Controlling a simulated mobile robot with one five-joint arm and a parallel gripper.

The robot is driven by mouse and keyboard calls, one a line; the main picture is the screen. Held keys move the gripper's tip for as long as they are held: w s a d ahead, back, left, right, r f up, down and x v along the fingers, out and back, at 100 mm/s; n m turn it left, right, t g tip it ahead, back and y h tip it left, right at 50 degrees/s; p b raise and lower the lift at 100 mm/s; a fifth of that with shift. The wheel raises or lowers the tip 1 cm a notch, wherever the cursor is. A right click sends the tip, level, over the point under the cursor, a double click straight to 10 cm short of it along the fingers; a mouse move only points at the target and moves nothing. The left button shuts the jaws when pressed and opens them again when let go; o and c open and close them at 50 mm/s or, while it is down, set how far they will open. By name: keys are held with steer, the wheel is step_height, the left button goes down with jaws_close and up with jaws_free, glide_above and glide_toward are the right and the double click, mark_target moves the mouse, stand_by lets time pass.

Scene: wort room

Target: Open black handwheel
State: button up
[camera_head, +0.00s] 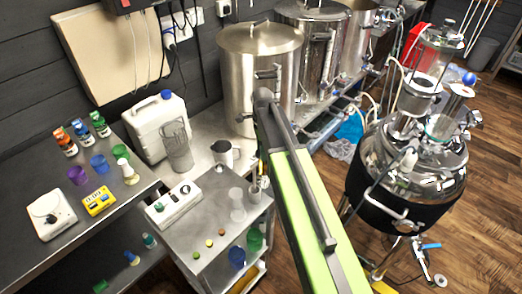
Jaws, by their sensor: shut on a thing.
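My arm, with its light green link, reaches from the bottom of the view up to the front of the nearest steel kettle (262,55). My gripper cannot be made out at the arm's far end, so what it holds is not visible. I cannot pick out a black handwheel; it may be hidden behind my arm or outside the view. A blue-handled valve (431,246) shows low on the right, below the steel vessel with a black band (392,212).
A steel cart (212,262) with small items stands left of my arm. A bench (75,239) with bottles and cups is farther left. A white jerrycan (156,128) stands at the back. More steel kettles (312,18) line the wall. Open wooden floor (487,225) lies at right.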

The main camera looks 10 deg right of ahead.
steer(key=n, duration=0.7)
steer(key=shift+s, duration=0.15)
steer(key=n, duration=0.3)
steer(key=shift+n, duration=0.4)
steer(key=n, duration=0.3)
steer(key=shift+n, duration=0.3)
steer(key=n, duration=1.3)
steer(key=shift+n, duration=0.3)
steer(key=o, duration=1.3)
steer(key=shift+o, duration=0.2)
